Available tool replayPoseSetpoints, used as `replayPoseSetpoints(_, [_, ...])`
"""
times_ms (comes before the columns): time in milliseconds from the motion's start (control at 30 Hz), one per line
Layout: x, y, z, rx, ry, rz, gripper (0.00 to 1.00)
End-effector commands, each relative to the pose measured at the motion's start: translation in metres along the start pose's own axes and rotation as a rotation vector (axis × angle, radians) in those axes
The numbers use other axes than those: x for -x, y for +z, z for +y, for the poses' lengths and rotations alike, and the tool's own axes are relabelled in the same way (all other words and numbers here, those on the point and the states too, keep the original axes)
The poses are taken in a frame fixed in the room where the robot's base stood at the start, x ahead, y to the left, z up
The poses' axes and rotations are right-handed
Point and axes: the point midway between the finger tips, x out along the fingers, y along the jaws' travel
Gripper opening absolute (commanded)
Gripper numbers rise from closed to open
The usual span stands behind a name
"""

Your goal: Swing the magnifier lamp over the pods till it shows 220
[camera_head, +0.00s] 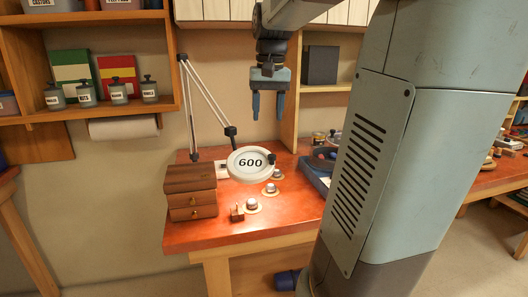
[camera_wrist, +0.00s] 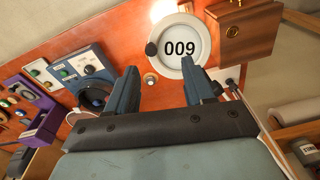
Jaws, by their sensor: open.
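The magnifier lamp's round white head (camera_head: 250,163) hangs over the orange table and reads 600 in the head view. In the wrist view the lamp head (camera_wrist: 177,47) appears upside down, so its number looks like 009. A dark knob (camera_head: 271,159) sits on its rim. Its thin jointed arm (camera_head: 207,97) rises at the back left. Small grey-topped pods on pale discs stand in a row: a near one (camera_head: 252,204), a middle one (camera_head: 270,189) and a far one (camera_head: 277,175). My gripper (camera_head: 268,108) is open and empty, above and behind the lamp head.
A wooden drawer box (camera_head: 191,193) stands left of the lamp head. Shelves with jars (camera_head: 117,92) hang at the left.

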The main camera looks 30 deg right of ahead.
Motion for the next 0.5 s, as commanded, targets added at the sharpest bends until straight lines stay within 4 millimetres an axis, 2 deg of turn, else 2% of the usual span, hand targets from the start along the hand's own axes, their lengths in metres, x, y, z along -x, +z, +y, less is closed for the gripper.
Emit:
replayPoseSetpoints(33, [0.000, -0.011, 0.004, -0.021, 0.011, -0.019, 0.52])
replayPoseSetpoints(200, [0.002, -0.033, 0.014, -0.072, 0.034, -0.062, 0.52])
replayPoseSetpoints(367, [0.000, -0.039, 0.018, -0.088, 0.041, -0.075, 0.52])
replayPoseSetpoints(500, [-0.013, -0.037, 0.018, -0.088, 0.041, -0.077, 0.52])
